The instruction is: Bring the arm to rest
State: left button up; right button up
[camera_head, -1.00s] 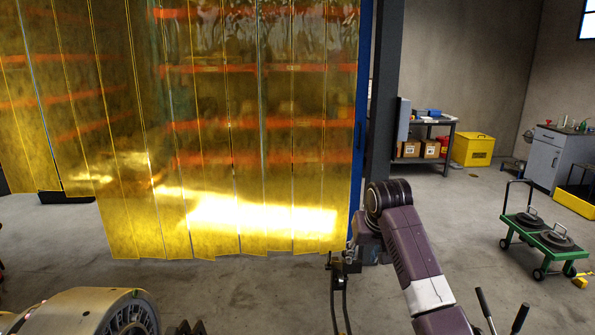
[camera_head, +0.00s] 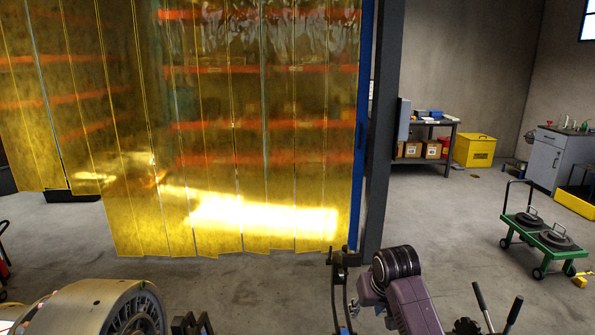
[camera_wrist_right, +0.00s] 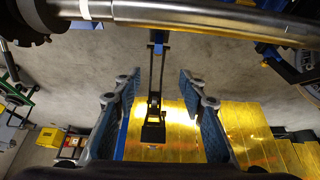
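My right arm (camera_head: 408,305) comes up from the bottom of the head view, purple with a black ringed joint at its top. Its gripper is mostly hidden there, low in the picture. In the right wrist view my right gripper (camera_wrist_right: 160,78) is open, its two grey fingers wide apart. Nothing is held. A black bracket (camera_wrist_right: 154,125) shows between the fingers, seemingly beyond them; I cannot tell how far. It appears to be the black bracket (camera_head: 340,272) left of the arm in the head view. My left gripper is not in view.
A large finned rotor part (camera_head: 95,308) lies at the lower left. A metal shaft (camera_wrist_right: 200,18) crosses the wrist view's top. A yellow strip curtain (camera_head: 240,130) hangs ahead. A green cart (camera_head: 540,238) stands right; the floor between is clear.

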jog(key=s+f, duration=0.9)
jog(key=s, duration=0.1)
jog(key=s+d+f+n+g, duration=0.1)
jog(key=s+d+f, duration=0.1)
jog(key=s, duration=1.4)
jog(key=s+d+f+g, duration=0.1)
jog(key=s, duration=1.5)
notch_tip(320, 180, down, 28)
jog(key=s+g+b, duration=0.1)
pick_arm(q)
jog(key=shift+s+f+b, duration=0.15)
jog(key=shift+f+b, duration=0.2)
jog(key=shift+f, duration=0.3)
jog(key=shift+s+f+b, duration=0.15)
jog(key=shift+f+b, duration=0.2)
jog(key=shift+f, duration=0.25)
pick_arm(e)
jog(key=s+d+f+g, duration=0.1)
jog(key=s+d+f, duration=0.2)
jog(key=s+f, duration=1.4)
jog(key=shift+f+n, duration=0.15)
jog(key=shift+n, duration=0.15)
jog(key=shift+s, duration=0.15)
jog(key=shift+c, duration=1.2)
